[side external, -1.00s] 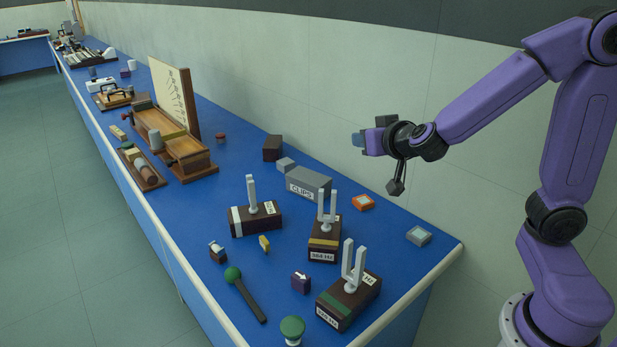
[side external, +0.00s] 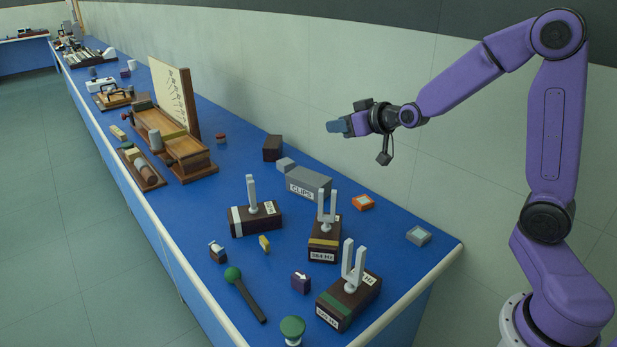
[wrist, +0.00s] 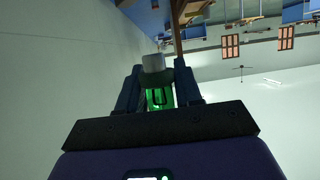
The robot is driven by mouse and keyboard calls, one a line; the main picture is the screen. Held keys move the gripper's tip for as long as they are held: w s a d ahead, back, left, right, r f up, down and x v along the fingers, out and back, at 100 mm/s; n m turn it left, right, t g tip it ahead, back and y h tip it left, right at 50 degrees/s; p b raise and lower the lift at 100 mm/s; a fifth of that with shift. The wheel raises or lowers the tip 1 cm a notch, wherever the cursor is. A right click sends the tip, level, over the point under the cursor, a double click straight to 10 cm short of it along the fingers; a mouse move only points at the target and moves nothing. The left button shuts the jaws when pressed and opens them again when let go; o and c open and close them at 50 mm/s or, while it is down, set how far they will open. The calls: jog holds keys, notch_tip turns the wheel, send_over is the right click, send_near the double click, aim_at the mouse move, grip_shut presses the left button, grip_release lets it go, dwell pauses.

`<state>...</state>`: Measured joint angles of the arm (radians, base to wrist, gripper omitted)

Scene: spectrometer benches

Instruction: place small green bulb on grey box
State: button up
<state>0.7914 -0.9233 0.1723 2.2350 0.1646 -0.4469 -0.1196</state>
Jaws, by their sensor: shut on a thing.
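My gripper (side external: 338,127) is held up in the air, pointing left, above and behind the grey box. In the wrist view its two fingers (wrist: 157,80) are shut on the small green bulb (wrist: 158,99), which has a grey end (wrist: 153,63). The bulb is hidden or too small to tell in the side view. The grey box (side external: 318,187), marked CLIPS, stands on the blue bench near its wall side. It is below and left of my gripper, well apart from it.
Tuning forks on dark boxes (side external: 255,219) stand in front of the grey box. A small grey block (side external: 286,164) and a dark brown block (side external: 272,148) are just left of it. An orange-framed piece (side external: 363,202) lies to its right. A green-headed mallet (side external: 233,274) lies near the front edge.

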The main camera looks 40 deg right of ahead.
jog(key=d+f, duration=0.2)
jog(key=d, duration=0.2)
send_over(318, 175)
jog(key=shift+n+y, duration=0.3)
jog(key=f, duration=1.4)
jog(key=shift+s+f, duration=0.2)
jog(key=shift+f, duration=0.05)
jog(key=shift+w+f, duration=0.15)
jog(key=shift+f, duration=0.8)
jog(key=shift+w+f, duration=0.15)
jog(key=shift+f, duration=0.75)
jog(key=shift+f, duration=0.2)
jog(key=o, duration=1)
jog(key=shift+r, duration=0.15)
